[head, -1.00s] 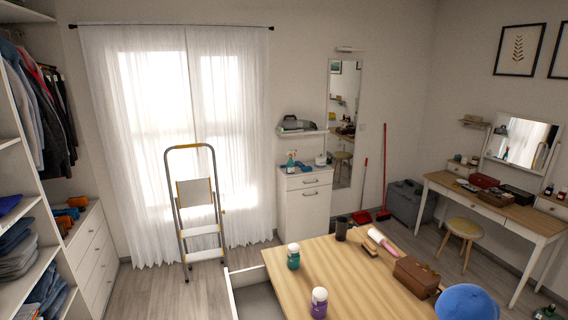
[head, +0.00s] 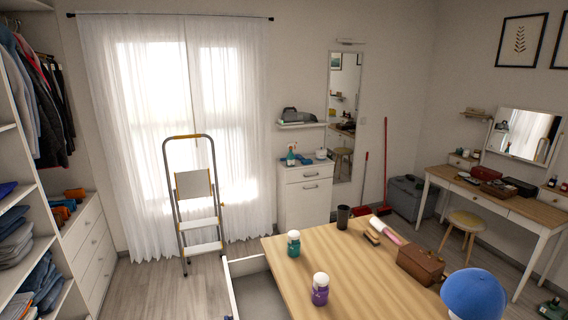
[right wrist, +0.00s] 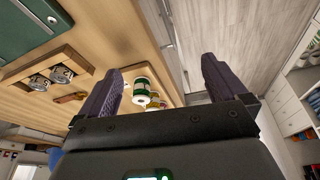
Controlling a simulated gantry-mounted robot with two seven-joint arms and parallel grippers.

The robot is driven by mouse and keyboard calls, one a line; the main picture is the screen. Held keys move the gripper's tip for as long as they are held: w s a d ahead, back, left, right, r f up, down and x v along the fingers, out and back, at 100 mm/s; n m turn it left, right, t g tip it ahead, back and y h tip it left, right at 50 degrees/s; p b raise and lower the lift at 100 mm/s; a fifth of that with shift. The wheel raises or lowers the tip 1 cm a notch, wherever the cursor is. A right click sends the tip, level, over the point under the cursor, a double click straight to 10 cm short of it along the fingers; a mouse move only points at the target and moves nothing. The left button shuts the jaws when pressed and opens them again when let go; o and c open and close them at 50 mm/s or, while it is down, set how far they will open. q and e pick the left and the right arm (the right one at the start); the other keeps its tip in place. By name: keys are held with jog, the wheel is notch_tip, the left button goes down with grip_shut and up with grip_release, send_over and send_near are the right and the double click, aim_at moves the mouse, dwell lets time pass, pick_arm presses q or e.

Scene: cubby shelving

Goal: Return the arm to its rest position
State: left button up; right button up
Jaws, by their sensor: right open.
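No gripper shows in the head view. My right gripper (right wrist: 162,68) shows in the right wrist view, its two dark ridged fingers wide apart. Nothing is held between them. A green and white bottle (right wrist: 142,90) lies in line with the gap beyond the fingers, apart from them as far as I can tell. My left gripper is in no view.
A wooden-topped table (head: 350,275) carries a green jar (head: 294,243), a purple jar (head: 320,289), a dark cup (head: 342,217), a brown box (head: 420,264) and a blue cap (head: 473,293). A stepladder (head: 195,200) stands by the window.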

pick_arm(q)
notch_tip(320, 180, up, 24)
jog(key=p, duration=2.4)
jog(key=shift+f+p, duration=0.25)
jog(key=shift+p, duration=0.15)
pick_arm(e)
notch_tip(320, 180, up, 24)
jog(key=shift+f, duration=0.25)
